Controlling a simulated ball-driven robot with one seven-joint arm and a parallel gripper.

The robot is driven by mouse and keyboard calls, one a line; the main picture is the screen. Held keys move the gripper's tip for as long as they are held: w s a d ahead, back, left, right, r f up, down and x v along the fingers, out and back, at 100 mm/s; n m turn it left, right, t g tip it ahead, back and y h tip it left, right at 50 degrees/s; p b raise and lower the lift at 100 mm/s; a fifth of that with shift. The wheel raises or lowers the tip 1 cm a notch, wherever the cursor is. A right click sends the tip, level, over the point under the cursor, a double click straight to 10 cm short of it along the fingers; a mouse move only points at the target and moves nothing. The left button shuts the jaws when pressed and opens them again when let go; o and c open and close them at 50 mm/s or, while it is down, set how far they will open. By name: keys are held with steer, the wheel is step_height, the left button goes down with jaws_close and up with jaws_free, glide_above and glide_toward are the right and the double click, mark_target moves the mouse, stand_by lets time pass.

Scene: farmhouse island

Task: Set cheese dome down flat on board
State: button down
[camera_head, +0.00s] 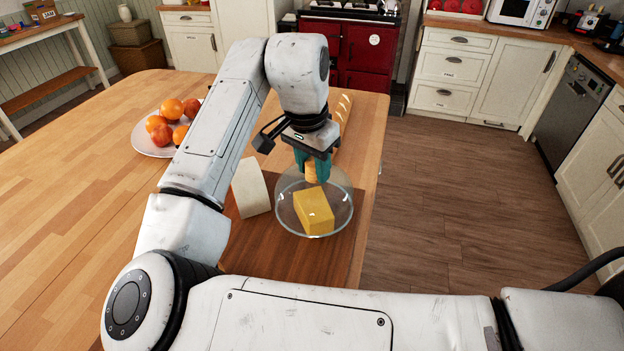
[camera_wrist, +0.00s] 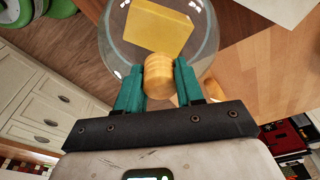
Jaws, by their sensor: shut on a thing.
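The cheese dome (camera_head: 340,212) is clear glass with a round wooden knob (camera_wrist: 158,76). My gripper (camera_head: 312,168) has its teal fingers shut on the knob from above, and the fingers also show in the wrist view (camera_wrist: 159,82). A yellow cheese block (camera_head: 314,211) shows through the glass, and in the wrist view (camera_wrist: 152,32) too. The dark wooden board (camera_head: 262,255) lies beneath on the island. The dome's rim looks close to the board, but I cannot tell whether it touches all round. My arm hides part of the board.
A pale wedge (camera_head: 251,188) stands on the board just left of the dome. A plate of oranges and red fruit (camera_head: 150,148) is farther left. A bread loaf (camera_head: 344,108) lies behind my gripper. The island's right edge (camera_head: 369,215) is close to the dome.

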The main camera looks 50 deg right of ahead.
mark_target(314, 180)
steer(key=shift+s+f, duration=0.1)
steer(key=shift+f, duration=1.8)
steer(key=shift+f, duration=0.1)
steer(key=c, duration=0.7)
jaws_free()
steer(key=r, duration=0.4)
steer(key=a+r+b, duration=0.1)
steer(key=r, duration=0.7)
steer(key=shift+a, duration=0.4)
